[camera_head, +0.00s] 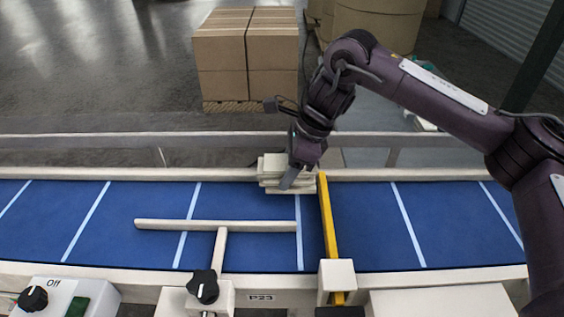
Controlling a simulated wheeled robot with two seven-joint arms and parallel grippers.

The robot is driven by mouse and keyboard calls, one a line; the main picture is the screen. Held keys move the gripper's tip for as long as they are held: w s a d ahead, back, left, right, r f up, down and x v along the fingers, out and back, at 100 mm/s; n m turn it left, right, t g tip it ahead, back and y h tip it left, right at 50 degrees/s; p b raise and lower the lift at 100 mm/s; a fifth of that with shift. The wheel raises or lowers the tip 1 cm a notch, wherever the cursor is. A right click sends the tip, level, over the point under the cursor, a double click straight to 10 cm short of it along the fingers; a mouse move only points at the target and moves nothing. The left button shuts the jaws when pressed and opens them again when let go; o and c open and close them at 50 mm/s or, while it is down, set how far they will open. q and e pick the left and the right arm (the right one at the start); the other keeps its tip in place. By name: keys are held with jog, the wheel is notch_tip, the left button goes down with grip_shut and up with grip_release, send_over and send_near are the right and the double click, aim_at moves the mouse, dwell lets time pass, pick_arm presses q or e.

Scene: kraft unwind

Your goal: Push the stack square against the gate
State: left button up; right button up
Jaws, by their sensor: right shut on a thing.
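The stack (272,171) is several pale, flat pieces lying on each other at the far side of the blue conveyor belt, with slightly uneven edges. The yellow gate (328,220) crosses the belt just right of the stack. Whether the stack touches the gate is hard to tell. My right gripper (291,182) reaches down over the right part of the stack and hides some of it. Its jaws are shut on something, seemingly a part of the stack. My left gripper is not in view.
A pale T-shaped guide bar (215,226) lies over the belt (100,230) left of the gate. A control box (60,298) with a knob marked Off stands front left. A rail (80,174) runs along the far edge. Cartons (245,55) stand on a pallet behind.

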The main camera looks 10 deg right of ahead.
aim_at(295, 184)
jog(key=shift+f+b, duration=1.2)
jog(key=shift+f, duration=0.15)
jog(key=shift+f+b, duration=0.5)
jog(key=shift+f, duration=0.3)
jog(key=shift+s+d, duration=0.2)
jog(key=shift+d, duration=0.85)
dwell(0.7)
jog(key=shift+a+f, duration=0.1)
jog(key=shift+a, duration=0.05)
dwell(0.5)
jog(key=o, duration=1.2)
jog(key=shift+c, duration=0.2)
jog(key=shift+s, duration=0.1)
